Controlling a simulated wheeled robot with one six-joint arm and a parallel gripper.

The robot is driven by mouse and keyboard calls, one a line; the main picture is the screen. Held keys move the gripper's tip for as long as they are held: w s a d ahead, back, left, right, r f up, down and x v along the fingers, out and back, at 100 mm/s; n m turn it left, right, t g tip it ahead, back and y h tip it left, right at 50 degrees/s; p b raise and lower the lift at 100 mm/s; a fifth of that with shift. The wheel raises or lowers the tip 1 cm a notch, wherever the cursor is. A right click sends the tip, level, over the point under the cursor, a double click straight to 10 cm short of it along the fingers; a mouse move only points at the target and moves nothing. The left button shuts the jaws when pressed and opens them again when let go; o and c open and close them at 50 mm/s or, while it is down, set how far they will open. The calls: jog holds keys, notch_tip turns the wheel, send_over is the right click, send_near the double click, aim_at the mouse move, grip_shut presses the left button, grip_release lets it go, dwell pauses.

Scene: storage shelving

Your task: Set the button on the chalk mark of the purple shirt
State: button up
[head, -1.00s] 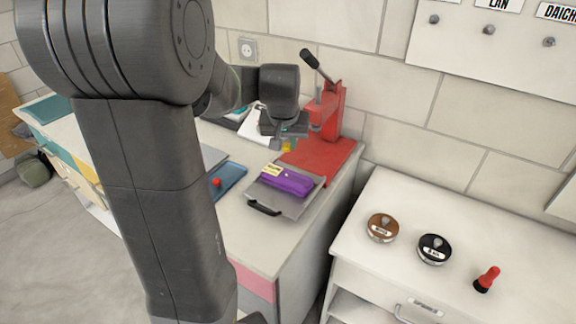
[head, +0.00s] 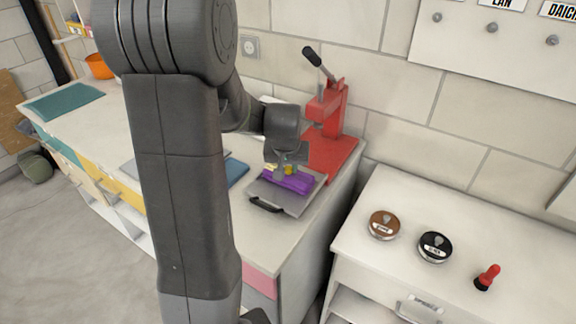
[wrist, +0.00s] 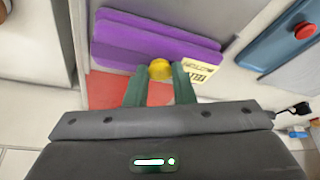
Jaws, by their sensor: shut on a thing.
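The purple shirt (head: 290,183) lies folded on a grey tray (head: 299,205) with a black handle, on the white counter. My gripper (head: 288,172) is over the shirt's back edge in the head view. In the wrist view my gripper (wrist: 160,84) is shut on a yellow button (wrist: 160,69), held between green fingertips. The button shows against the near edge of the purple shirt (wrist: 150,40); whether it touches the cloth I cannot tell. A pale yellow label with print (wrist: 199,71) lies at the shirt's edge, right of the fingers. I see no chalk mark.
A red press (head: 328,105) on a red base (head: 330,156) stands behind the tray. A blue tray with a red knob (wrist: 303,31) lies beside it. A brown tin (head: 384,225), a black tin (head: 434,246) and a red-topped stamp (head: 487,278) are on the right cabinet.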

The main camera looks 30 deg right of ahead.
jog(key=o, duration=0.9)
jog(key=shift+r+p, duration=0.25)
jog(key=shift+p, duration=0.1)
jog(key=v, duration=1.1)
jog(key=shift+s+a+r+b, duration=0.1)
jog(key=shift+s+r+b, duration=0.05)
jog(key=shift+r+b, duration=0.25)
